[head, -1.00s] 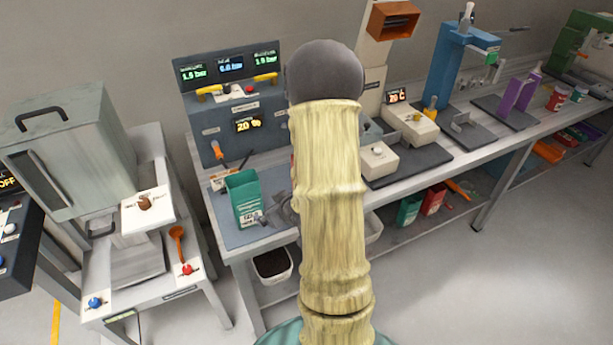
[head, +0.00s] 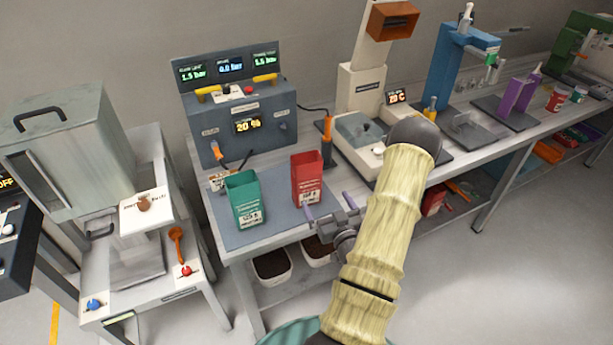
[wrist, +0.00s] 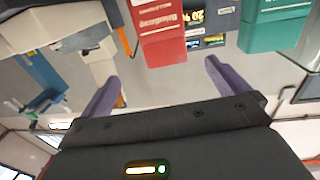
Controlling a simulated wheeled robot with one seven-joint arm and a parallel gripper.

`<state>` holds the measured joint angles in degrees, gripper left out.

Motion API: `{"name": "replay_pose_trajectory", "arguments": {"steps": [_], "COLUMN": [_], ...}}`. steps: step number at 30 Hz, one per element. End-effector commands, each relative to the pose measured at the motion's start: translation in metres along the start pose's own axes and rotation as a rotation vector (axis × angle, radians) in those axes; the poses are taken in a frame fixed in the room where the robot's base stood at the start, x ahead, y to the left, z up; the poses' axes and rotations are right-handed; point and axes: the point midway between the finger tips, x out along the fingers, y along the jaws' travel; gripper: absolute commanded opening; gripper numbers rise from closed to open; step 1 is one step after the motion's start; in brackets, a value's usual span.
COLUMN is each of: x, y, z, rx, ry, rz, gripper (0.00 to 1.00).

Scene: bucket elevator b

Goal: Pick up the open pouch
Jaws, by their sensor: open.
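A red pouch (head: 307,180) stands upright on the grey mat (head: 268,226), its top appearing open. It also shows in the wrist view (wrist: 163,38), at the top between and beyond the fingers. A green pouch (head: 244,200), also with an open-looking top, stands to its left, and shows at the top right of the wrist view (wrist: 272,30). My gripper (head: 328,208) is open and empty, its purple fingers in front of and slightly right of the red pouch. In the wrist view both fingers (wrist: 161,72) are spread, apart from either pouch.
A grey machine (head: 245,115) with displays and yellow handles stands behind the pouches. A scale-like device (head: 358,135) is at their right. Bins of dark material (head: 272,265) sit on the shelf below.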

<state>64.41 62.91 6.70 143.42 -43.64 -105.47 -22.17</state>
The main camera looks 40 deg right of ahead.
Motion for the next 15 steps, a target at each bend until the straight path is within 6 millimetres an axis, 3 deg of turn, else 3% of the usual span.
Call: {"name": "replay_pose_trajectory", "arguments": {"steps": [15], "x": [0.014], "y": [0.003], "z": [0.004], "rx": [-0.004], "ry": [0.003], "rz": [-0.004], "gripper": [1.00]}}
